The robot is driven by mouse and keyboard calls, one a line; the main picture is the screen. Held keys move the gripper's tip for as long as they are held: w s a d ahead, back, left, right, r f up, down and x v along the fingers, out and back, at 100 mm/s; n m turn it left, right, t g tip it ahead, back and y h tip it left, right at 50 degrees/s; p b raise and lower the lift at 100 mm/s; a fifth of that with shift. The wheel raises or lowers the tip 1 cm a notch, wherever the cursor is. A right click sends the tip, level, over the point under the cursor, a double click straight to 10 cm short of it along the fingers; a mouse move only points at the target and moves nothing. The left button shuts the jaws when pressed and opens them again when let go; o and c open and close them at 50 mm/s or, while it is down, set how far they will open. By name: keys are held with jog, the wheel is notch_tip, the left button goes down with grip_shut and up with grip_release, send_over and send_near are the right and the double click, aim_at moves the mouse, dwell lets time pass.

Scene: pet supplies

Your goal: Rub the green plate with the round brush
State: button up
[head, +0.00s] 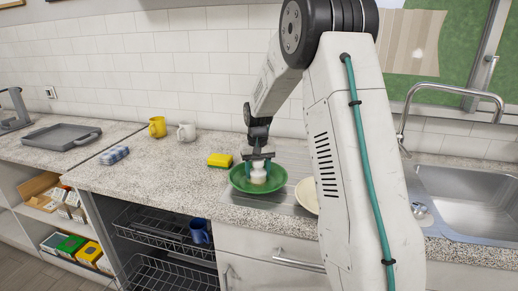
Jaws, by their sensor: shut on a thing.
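The green plate (238,183) lies on the metal drainer beside the sink. My gripper (258,166) is over the plate, pointing down, shut on a small pale round brush (258,175). The brush stands upright over the middle of the plate. Its lower end appears to meet the plate surface, but the exact contact is too small to tell. My arm covers part of the area right of the plate.
A yellow sponge (220,160) lies left behind the plate. A cream plate (307,195) is partly hidden by my arm. A yellow mug (157,127), a white mug (187,133) and a folded cloth (113,155) stand farther left. The sink (470,200) and faucet (450,88) are at right.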

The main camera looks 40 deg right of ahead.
notch_tip(320, 180, up, 3)
jog(key=shift+a+f, duration=0.1)
jog(key=shift+a, duration=0.05)
jog(key=shift+r, duration=2.7)
jog(key=shift+s, duration=0.15)
